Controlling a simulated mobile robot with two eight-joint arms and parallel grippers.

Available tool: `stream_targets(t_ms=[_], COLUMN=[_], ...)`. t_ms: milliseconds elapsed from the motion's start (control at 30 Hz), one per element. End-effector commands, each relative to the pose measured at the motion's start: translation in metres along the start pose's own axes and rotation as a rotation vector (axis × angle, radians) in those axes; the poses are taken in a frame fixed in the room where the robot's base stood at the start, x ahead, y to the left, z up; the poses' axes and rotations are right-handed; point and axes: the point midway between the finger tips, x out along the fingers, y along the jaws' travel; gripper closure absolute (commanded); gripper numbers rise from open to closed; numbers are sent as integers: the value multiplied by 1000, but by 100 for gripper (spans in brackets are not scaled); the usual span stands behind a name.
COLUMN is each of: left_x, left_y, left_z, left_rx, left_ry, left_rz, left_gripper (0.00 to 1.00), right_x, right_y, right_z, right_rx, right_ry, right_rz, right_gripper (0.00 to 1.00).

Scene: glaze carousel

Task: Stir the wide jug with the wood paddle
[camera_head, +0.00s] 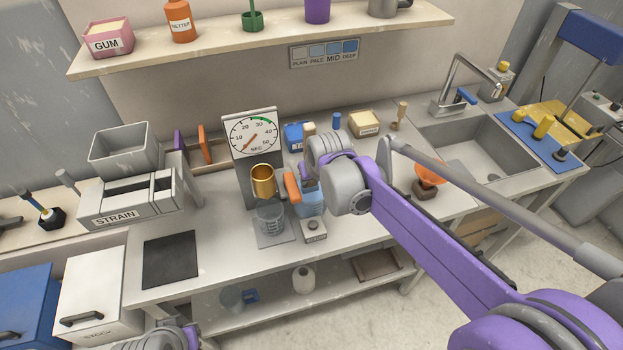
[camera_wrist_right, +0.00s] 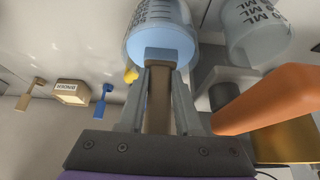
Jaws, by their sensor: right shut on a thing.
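A jug with blue contents and measuring marks (camera_head: 310,203) stands at the middle of the worktop and fills the top of the right wrist view (camera_wrist_right: 160,28). My right gripper (camera_wrist_right: 160,80) is shut on a brown bar-shaped handle (camera_wrist_right: 159,105) that meets the jug's blue side. A clear marked jug (camera_head: 270,218) stands to its left; I cannot tell which jug is the wide one. A tan wooden paddle (camera_head: 400,113) stands at the back of the counter, apart from my gripper; it also shows in the wrist view (camera_wrist_right: 33,88).
A gold cup (camera_head: 263,180) with an orange handle (camera_head: 292,188) sits above the clear jug, close beside my right gripper. A dial (camera_head: 253,136) stands behind. A blue paddle (camera_head: 336,121) and a labelled box (camera_head: 364,123) stand at the back. The sink (camera_head: 475,145) is right.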

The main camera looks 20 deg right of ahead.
Motion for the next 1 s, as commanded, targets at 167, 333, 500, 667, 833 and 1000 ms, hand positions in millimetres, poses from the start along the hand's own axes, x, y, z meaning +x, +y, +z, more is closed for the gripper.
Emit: stream_targets(t_ms=[167,333,500,667,833,1000], left_x=[0,-4,-14,-22,-30,-39], left_y=[0,0,0,0,0,0], left_z=[0,-3,-10,-17,-24,-32], left_rx=[0,0,0,0,0,0], left_ry=[0,2,7,12,17,23], left_rz=[0,0,0,0,0,0], left_gripper=[100,100,100,100,100,100], right_x=[0,-6,-18,-30,-42,-53], right_y=[0,0,0,0,0,0], right_z=[0,-4,-11,-17,-24,-31], right_rx=[0,0,0,0,0,0], right_ry=[0,1,2,2,2,1], right_rz=[0,0,0,0,0,0], right_gripper=[100,100,100,100,100,100])
